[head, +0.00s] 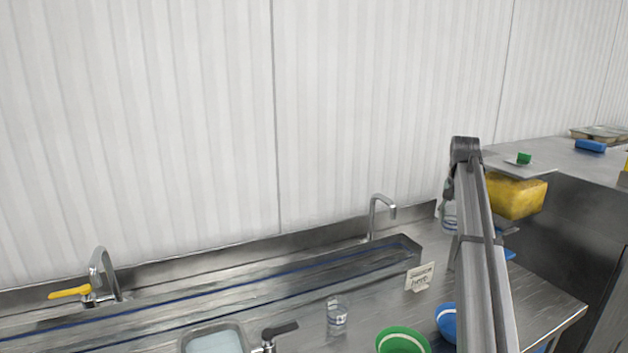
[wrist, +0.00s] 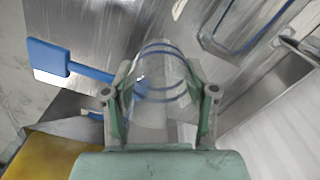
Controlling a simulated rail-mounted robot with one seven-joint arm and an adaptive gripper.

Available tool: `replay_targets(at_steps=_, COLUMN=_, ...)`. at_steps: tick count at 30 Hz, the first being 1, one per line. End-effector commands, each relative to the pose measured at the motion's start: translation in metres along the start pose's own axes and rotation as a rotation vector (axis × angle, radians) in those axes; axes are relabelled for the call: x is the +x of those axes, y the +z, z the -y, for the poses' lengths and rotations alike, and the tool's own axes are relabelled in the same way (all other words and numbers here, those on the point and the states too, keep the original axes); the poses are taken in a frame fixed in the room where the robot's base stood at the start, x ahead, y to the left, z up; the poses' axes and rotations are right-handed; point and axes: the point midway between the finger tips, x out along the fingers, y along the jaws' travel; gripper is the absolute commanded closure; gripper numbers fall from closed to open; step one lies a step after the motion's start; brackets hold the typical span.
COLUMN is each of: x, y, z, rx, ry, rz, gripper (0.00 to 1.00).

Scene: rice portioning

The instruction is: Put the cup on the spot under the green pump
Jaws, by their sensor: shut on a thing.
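My gripper (wrist: 161,98) is shut on a clear cup with blue rings (wrist: 160,62); a finger lies on each side of it in the wrist view. In the head view the held cup (head: 449,214) shows partly at the left of my arm, raised above the counter, and the fingers are mostly hidden. A small green piece (head: 524,158) sits on a thin plate above a yellow block (head: 516,196), right of my gripper; I cannot tell whether it is the green pump. The spot under it is not clearly visible.
Another clear cup (head: 337,316) stands on the steel counter, near a small sign (head: 419,277). A green bowl (head: 403,341) and blue bowl (head: 446,321) are at the front. Faucets (head: 378,215) line the sink. A blue-handled paddle (wrist: 75,62) lies left of the held cup.

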Motion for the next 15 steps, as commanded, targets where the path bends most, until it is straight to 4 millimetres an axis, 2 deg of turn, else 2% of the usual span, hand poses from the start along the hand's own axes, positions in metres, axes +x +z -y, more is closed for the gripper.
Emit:
replay_targets(at_steps=4, x=0.021, y=0.031, z=-0.006, rx=-0.108, ry=0.0, rz=0.002, gripper=0.73)
replay_targets(at_steps=10, x=0.054, y=0.079, z=0.005, rx=-0.25, ry=0.0, rz=0.002, gripper=0.73)
replay_targets(at_steps=15, x=0.094, y=0.141, z=0.021, rx=-0.394, ry=0.0, rz=0.003, gripper=0.73)
